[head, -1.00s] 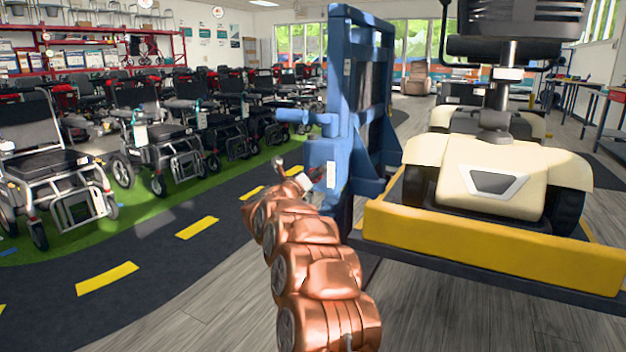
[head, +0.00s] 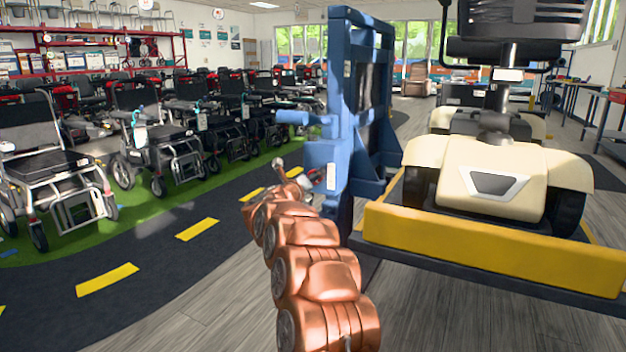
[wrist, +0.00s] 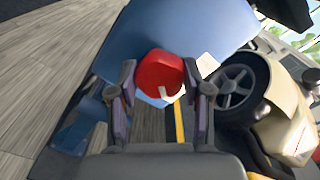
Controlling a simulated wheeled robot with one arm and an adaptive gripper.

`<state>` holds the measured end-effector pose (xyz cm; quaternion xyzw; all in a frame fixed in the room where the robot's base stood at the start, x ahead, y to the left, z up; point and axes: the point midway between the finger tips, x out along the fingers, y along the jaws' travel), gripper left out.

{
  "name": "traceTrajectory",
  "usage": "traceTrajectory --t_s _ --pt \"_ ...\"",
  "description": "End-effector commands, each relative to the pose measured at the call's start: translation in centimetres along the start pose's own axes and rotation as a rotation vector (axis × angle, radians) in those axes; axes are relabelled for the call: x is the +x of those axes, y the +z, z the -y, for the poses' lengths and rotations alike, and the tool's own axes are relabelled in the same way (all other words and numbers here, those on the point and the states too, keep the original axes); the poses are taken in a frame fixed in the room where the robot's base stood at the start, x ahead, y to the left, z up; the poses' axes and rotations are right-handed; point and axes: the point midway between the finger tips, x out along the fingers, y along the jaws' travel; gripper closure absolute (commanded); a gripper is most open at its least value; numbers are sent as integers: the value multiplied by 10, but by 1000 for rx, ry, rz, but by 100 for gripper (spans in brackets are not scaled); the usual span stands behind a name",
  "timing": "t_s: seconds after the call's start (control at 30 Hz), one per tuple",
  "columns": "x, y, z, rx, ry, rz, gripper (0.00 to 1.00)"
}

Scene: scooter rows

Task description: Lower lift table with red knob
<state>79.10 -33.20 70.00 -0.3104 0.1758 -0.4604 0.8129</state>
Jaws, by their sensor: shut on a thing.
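The lift table has a blue upright frame (head: 340,110) and a yellow-edged platform (head: 490,248). A cream mobility scooter (head: 490,180) stands on the platform. In the wrist view the red knob (wrist: 158,74) sits on the blue housing (wrist: 170,35), between the fingers of my gripper (wrist: 160,98). The fingers stand on both sides of the knob and are shut on it. In the head view my gripper (head: 305,183) is at the near left side of the blue housing. The knob is mostly hidden there by my wrist.
Rows of wheelchairs (head: 160,140) stand on green flooring at the left. A dark path with yellow dashes (head: 108,279) runs beside them. Grey floor (head: 190,322) is clear in front. Tables (head: 600,105) stand at the far right.

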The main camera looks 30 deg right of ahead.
Motion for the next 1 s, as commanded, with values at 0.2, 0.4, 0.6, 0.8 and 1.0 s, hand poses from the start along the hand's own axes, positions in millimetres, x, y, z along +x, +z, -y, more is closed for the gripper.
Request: traceTrajectory --t_s 0.2,0.4,0.6,0.8,1.0 --pt "0 1 0 -22 3 1 86" --pt "1 3 2 -106 3 0 86" --pt "1 4 4 -264 2 -1 86" --pt "1 4 4 -455 3 -2 86" --pt "1 5 5 -643 4 0 86"
